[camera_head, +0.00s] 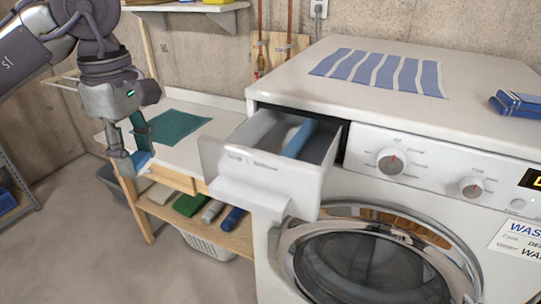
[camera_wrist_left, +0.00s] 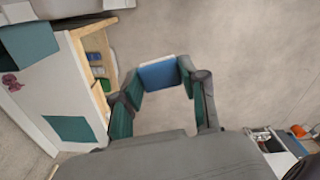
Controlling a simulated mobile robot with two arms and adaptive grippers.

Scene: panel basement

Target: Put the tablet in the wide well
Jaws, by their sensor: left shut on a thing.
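The tablet is a small blue block with a white layer; it shows in the head view (camera_head: 143,160) and in the left wrist view (camera_wrist_left: 159,75). My left gripper (camera_head: 136,162) is shut on it, with one finger on each side in the left wrist view (camera_wrist_left: 165,82). It holds the tablet in the air left of the washing machine's open detergent drawer (camera_head: 262,176), clearly apart from it. The drawer has inner wells, with a blue piece (camera_head: 299,138) along the middle or right. The well floors are partly hidden by the drawer front. My right gripper is not in view.
The washing machine (camera_head: 440,130) fills the right, with a striped cloth (camera_head: 380,72) and a blue packet (camera_head: 515,104) on top. A white-topped bench (camera_head: 200,104) with a green mat (camera_head: 172,127) stands behind the gripper. Wooden shelves and a basket (camera_head: 205,245) sit below.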

